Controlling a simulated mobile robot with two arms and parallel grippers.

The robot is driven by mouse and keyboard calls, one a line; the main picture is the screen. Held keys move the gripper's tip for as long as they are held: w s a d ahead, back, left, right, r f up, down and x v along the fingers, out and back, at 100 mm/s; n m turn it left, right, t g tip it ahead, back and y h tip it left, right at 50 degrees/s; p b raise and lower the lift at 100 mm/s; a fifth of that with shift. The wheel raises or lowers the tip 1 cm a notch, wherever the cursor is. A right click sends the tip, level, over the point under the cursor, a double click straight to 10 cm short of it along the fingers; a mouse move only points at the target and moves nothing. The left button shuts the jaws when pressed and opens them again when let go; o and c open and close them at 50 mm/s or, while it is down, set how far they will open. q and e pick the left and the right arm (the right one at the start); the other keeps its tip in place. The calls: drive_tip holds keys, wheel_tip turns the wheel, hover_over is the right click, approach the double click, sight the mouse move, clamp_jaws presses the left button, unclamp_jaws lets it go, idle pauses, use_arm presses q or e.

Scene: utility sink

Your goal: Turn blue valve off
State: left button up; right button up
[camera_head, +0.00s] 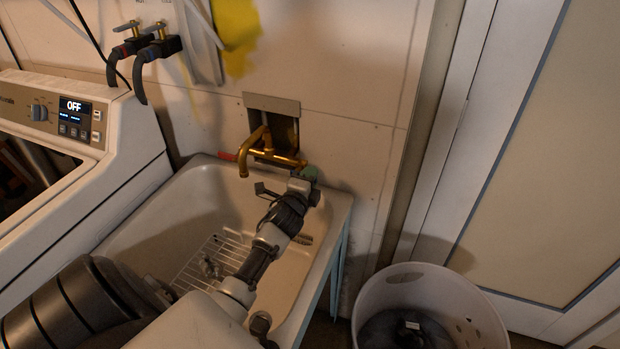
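A brass faucet (270,154) is mounted on the wall above the utility sink. A small blue-green handle (309,172) shows at its right end, partly hidden behind my gripper; I take it for the blue valve. A red handle (227,156) sticks out at the faucet's left end. My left arm reaches up across the sink, and my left gripper (302,182) is right at the blue-green handle. Whether its fingers touch or grip the handle cannot be made out. My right gripper is not in view.
The sink (165,212) has a wire rack (208,262) inside. A washing machine (75,130) stands at the left. Two hose taps (145,40) are on the wall above it. A white basket (430,283) stands on the floor to the right, beside a door.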

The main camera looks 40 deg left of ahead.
use_arm(q)
drive_tip(key=o, duration=0.4)
drive_tip(key=shift+o, duration=0.2)
drive_tip(key=v, duration=1.1)
drive_tip(key=shift+b, duration=0.4)
drive_tip(key=shift+w, duration=0.1)
